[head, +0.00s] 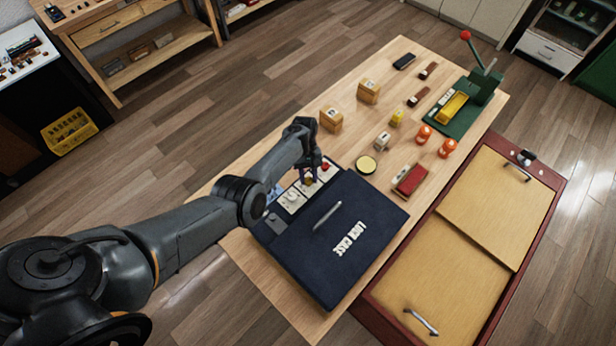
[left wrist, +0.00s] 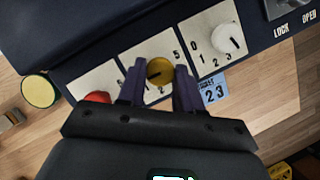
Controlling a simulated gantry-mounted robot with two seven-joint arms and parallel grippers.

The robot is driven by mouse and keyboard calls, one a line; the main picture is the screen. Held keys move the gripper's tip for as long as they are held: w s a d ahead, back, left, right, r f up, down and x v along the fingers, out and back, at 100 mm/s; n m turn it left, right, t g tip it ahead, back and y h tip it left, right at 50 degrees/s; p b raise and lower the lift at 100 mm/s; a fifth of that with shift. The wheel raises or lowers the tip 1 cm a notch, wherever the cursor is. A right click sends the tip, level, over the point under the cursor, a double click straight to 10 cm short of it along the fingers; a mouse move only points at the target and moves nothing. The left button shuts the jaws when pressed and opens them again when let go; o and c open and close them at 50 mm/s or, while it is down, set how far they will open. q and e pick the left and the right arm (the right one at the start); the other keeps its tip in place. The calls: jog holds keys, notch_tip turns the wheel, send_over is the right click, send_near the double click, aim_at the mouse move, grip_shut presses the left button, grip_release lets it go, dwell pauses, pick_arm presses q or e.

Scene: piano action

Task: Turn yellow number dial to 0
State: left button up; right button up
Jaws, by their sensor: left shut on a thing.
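The yellow dial (head: 308,182) sits on the dial panel of a dark blue box (head: 355,215). In the left wrist view, the yellow dial (left wrist: 160,71) sits on a white plate between a white dial (left wrist: 225,38) and a red dial (left wrist: 97,97). A 5 shows at the plate's upper right; other numbers are partly hidden by the fingers. A dark mark on the yellow dial lies towards its left side. My left gripper (head: 309,171) is shut on the yellow dial, one finger on each side (left wrist: 160,82). My right gripper is out of view.
A blue note (left wrist: 212,92) reading 2 3 lies beside the panel. A round yellow-topped piece (head: 366,164), a red box (head: 409,180) and wooden cubes (head: 330,118) stand nearby on the table.

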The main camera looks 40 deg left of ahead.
pick_arm(q)
jog(key=shift+m+y, duration=0.3)
jog(key=shift+m, duration=0.4)
jog(key=o, duration=1)
jog(key=shift+w+a+r, duration=0.1)
jog(key=shift+w+r, duration=0.15)
jog(key=shift+r, duration=0.25)
jog(key=v, duration=0.9)
jog(key=shift+w+a+r, duration=0.1)
jog(key=shift+w+r, duration=0.1)
jog(key=shift+r, duration=0.1)
jog(key=shift+f, duration=0.1)
